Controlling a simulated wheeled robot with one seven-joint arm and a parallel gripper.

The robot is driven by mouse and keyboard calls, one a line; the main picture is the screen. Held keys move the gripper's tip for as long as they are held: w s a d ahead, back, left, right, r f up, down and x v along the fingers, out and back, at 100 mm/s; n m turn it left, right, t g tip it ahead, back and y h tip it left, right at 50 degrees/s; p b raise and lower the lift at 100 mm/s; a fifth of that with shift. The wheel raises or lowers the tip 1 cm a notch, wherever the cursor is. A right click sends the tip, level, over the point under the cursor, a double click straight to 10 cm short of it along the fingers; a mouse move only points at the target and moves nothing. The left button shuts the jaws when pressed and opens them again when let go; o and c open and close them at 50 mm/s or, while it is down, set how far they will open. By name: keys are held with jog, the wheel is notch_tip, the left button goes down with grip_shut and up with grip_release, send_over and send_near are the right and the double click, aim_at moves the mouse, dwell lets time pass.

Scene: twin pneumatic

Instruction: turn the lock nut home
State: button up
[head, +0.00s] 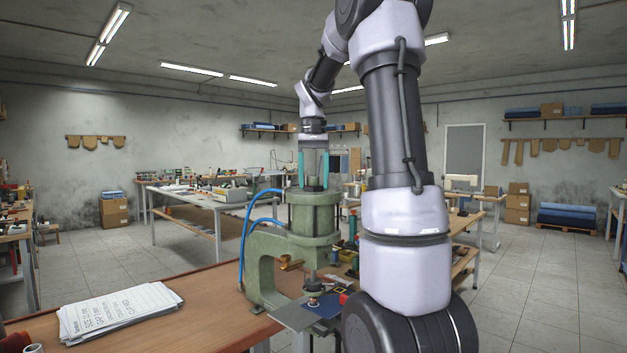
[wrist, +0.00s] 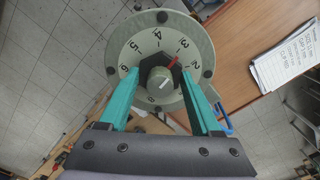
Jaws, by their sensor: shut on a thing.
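A green pneumatic press (head: 312,215) stands on the brown bench, with a round numbered dial (wrist: 132,42) on its top. A black hexagonal lock nut (wrist: 146,68) sits at the dial's centre around a grey round stem (wrist: 160,83) with a white mark. A red pointer (wrist: 172,62) at the nut points to the upper right of the dial. My gripper (head: 313,185) reaches straight down onto the press top. Its teal fingers, also in the wrist view (wrist: 160,76), are shut on the lock nut from two sides. The fingertips hide parts of the nut and dial.
Blue air hoses (head: 262,200) loop at the press's left side. A stack of printed sheets (head: 118,310) lies on the brown bench (head: 205,300) to the left. Other worktables (head: 215,205) stand behind. The bench between sheets and press is clear.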

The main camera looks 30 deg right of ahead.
jog(key=m, duration=0.4)
jog(key=shift+m, duration=2.1)
jog(key=o, duration=1.4)
jog(key=shift+r, duration=0.15)
notch_tip(320, 180, up, 11)
jog(key=shift+f, duration=0.2)
